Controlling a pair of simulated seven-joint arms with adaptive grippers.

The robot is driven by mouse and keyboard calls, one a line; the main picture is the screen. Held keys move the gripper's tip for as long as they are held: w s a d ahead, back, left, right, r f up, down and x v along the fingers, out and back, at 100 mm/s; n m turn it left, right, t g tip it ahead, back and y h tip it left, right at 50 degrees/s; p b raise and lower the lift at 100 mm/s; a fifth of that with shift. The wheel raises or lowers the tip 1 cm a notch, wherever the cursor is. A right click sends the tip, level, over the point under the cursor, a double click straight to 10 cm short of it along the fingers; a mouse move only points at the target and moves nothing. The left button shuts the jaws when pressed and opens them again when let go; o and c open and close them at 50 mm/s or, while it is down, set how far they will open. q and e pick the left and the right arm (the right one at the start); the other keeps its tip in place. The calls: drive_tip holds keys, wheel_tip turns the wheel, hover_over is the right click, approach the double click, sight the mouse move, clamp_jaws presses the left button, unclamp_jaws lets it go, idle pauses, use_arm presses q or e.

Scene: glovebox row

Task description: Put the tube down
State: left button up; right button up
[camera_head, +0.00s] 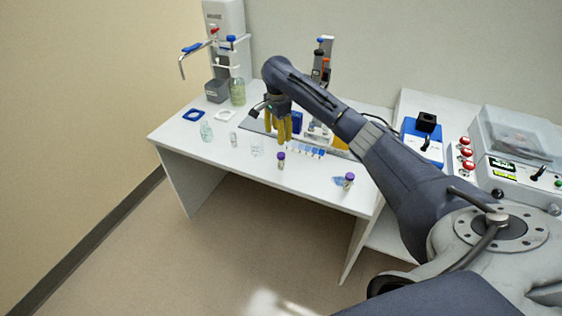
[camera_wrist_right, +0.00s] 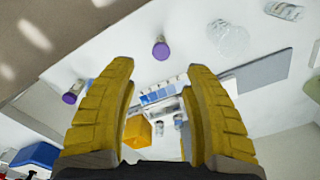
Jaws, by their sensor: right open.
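Two small purple-capped tubes stand on the white bench (camera_head: 232,174). One tube (camera_head: 281,161) is near the middle of the front edge, and the other tube (camera_head: 348,182) is farther right by a blue patch. In the right wrist view the two purple caps show as one tube (camera_wrist_right: 160,48) beyond the fingertips and another tube (camera_wrist_right: 73,92) to the left. My right gripper (camera_head: 281,138) hangs over the bench behind the middle tube, yellow fingers downward. In its wrist view the gripper (camera_wrist_right: 161,72) is open, with nothing between the fingers. My left gripper is out of view.
A row of blue-and-white pieces (camera_head: 305,151) lies right of my right gripper. Clear glassware, including a flask (camera_head: 206,131), stands on the left. A blue device (camera_head: 422,143) stands on the right.

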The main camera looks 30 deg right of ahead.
sight(281, 154)
drive_tip(key=shift+m, duration=0.7)
drive_tip(key=f, duration=0.5)
drive_tip(key=d+f, duration=0.1)
drive_tip(key=f, duration=0.8)
drive_tip(key=shift+w+d+f, duration=0.3)
drive_tip(key=shift+d+f, duration=0.05)
drive_tip(key=shift+f, duration=0.05)
clamp_jaws()
